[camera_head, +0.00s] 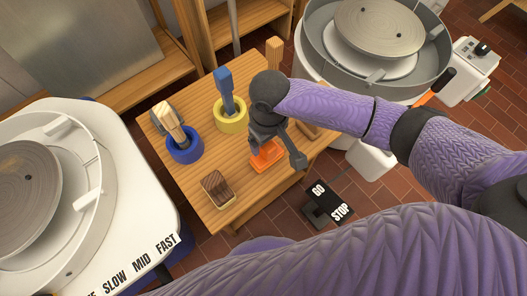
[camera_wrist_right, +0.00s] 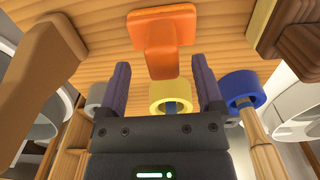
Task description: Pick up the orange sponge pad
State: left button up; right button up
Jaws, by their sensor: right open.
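The orange sponge pad (camera_head: 265,157) lies on the wooden table, partly hidden by my right gripper (camera_head: 277,156). In the right wrist view the orange pad (camera_wrist_right: 162,22) is a flat rectangle with a block-like orange handle (camera_wrist_right: 162,57) standing up from it. My right gripper (camera_wrist_right: 161,75) is open, its two dark fingers on either side of the handle's near end, with gaps on both sides. I cannot tell that either finger touches the handle. My left gripper is not in view.
On the wooden table (camera_head: 205,185) stand a blue ring holder (camera_head: 185,152) with tools, a yellow ring holder (camera_head: 231,122) with a blue-handled tool, and a brown brush block (camera_head: 217,189). Pottery wheels (camera_head: 22,195) flank the table left and top right. A GO/STOP pedal (camera_head: 328,203) lies on the floor.

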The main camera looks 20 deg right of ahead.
notch_tip(320, 180, down, 4)
jog(key=b, duration=0.2)
jog(key=shift+a+f+b, duration=0.15)
jog(key=shift+f+b, duration=0.05)
jog(key=shift+b, duration=0.2)
jog(key=shift+w+r, duration=0.1)
jog(key=shift+r, duration=0.15)
jog(key=shift+c, duration=0.4)
jog(key=c, duration=0.5)
grip_shut()
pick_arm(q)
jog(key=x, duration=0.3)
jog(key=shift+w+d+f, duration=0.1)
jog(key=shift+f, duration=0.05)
